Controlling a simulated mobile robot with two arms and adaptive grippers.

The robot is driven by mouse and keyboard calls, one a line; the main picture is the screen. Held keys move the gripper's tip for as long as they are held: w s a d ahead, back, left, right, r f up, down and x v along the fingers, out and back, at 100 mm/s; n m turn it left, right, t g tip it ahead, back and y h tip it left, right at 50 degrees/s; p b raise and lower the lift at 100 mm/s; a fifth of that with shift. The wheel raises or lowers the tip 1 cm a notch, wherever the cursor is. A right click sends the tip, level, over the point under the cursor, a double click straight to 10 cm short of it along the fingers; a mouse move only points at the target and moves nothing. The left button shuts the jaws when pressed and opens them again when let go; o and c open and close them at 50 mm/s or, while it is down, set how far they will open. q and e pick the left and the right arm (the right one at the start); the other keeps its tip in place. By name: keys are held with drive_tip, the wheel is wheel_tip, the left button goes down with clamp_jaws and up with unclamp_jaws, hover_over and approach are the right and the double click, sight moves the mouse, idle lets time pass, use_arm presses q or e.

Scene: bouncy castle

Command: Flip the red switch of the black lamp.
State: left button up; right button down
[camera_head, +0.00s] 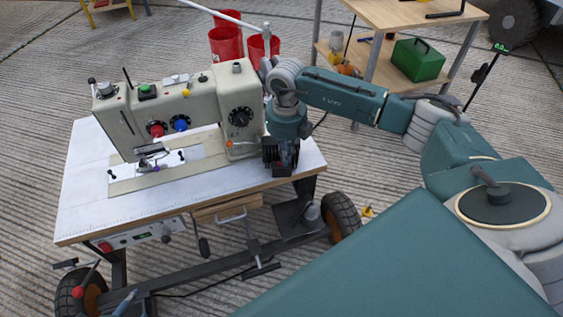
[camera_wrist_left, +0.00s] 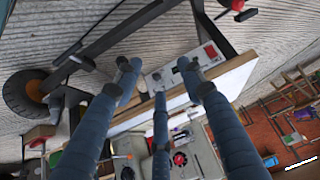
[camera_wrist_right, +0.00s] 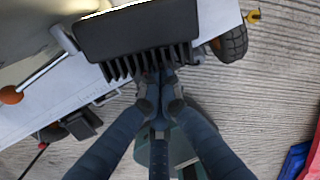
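The black lamp (camera_wrist_right: 135,32) shows in the right wrist view as a dark block with a row of fins. In the head view its dark finned part (camera_head: 270,152) is at the right end of the sewing table, partly behind my right arm. My right gripper (camera_wrist_right: 161,78) points at the fins, its fingertips close together at the lower fin edge. I cannot tell whether they touch it. No red switch on the lamp can be made out. My left gripper (camera_wrist_left: 162,72) is open and empty, facing the front of the table. Only a blue fingertip (camera_head: 125,302) shows in the head view.
A beige sewing machine (camera_head: 190,100) stands on the white table (camera_head: 85,190). A control panel (camera_head: 140,237) with a red switch (camera_wrist_left: 210,50) is under the table's front edge. Red buckets (camera_head: 227,43) and a wooden shelf (camera_head: 395,12) stand behind.

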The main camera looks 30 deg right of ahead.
drive_tip(key=shift+r+p, duration=0.35)
drive_tip(key=shift+r, duration=0.4)
drive_tip(key=shift+r+p, duration=0.2)
drive_tip(key=shift+p, duration=0.15)
drive_tip(key=shift+r, duration=0.25)
use_arm(q)
drive_tip(key=s+a+g+p, duration=0.2)
drive_tip(key=s+a+g, duration=0.1)
drive_tip(key=s, duration=0.5)
use_arm(e)
drive_tip(key=shift+r, duration=1.1)
drive_tip(key=shift+r+p, duration=0.25)
drive_tip(key=shift+p, duration=0.05)
use_arm(q)
drive_tip(key=s+p+x, duration=0.1)
drive_tip(key=x, duration=0.7)
drive_tip(key=shift+d+f+g+y, duration=0.15)
drive_tip(key=shift+f+g+y, duration=0.15)
drive_tip(key=shift+g+y, duration=0.1)
use_arm(e)
drive_tip(key=shift+r, duration=0.75)
